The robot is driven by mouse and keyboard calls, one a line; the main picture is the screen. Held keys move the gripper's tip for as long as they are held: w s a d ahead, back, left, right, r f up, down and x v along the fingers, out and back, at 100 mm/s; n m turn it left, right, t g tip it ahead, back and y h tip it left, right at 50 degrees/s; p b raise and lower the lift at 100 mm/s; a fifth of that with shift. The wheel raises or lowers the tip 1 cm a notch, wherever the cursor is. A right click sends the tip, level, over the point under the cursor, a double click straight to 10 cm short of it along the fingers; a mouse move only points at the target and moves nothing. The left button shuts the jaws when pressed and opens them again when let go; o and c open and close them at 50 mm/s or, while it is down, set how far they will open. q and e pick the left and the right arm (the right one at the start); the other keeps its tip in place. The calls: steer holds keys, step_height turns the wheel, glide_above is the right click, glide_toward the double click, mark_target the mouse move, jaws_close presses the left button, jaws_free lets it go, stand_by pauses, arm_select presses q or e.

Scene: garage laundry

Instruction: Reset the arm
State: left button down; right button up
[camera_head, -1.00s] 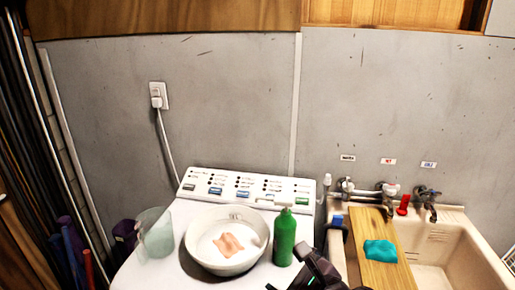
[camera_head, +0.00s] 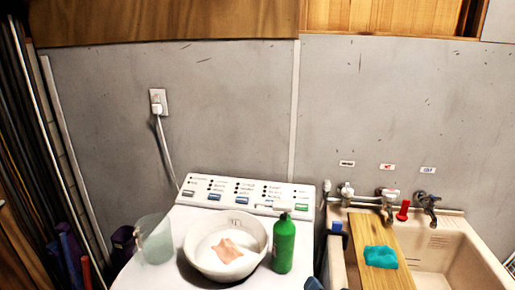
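No gripper of mine shows clearly in the head view. A small dark bluish piece (camera_head: 313,284) shows at the bottom edge, just right of the green bottle; I cannot tell whether it is part of my arm. A white bowl (camera_head: 196,256) with a peach-coloured cloth (camera_head: 229,250) in it stands on the white washing machine (camera_head: 165,280). The green pump bottle (camera_head: 283,246) stands upright beside the bowl.
A clear jug (camera_head: 155,243) stands at the machine's left. At the right, a wooden board (camera_head: 372,228) bearing a teal cloth (camera_head: 381,257) lies across the sink (camera_head: 470,262). Taps (camera_head: 426,200) stand behind it. Dark poles (camera_head: 35,130) lean at the far left.

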steer(key=s+d+f+n+g+h+b, duration=0.1)
steer(key=s+d+f+n+h, duration=0.1)
steer(key=s+d+f, duration=0.4)
steer(key=s+d+f+n+g+h, duration=0.2)
steer(key=s+d+f, duration=0.3)
steer(key=s+f, duration=0.6)
steer(key=shift+d+f+n+b, duration=0.4)
steer(key=shift+f+n, duration=0.1)
steer(key=shift+f, duration=0.4)
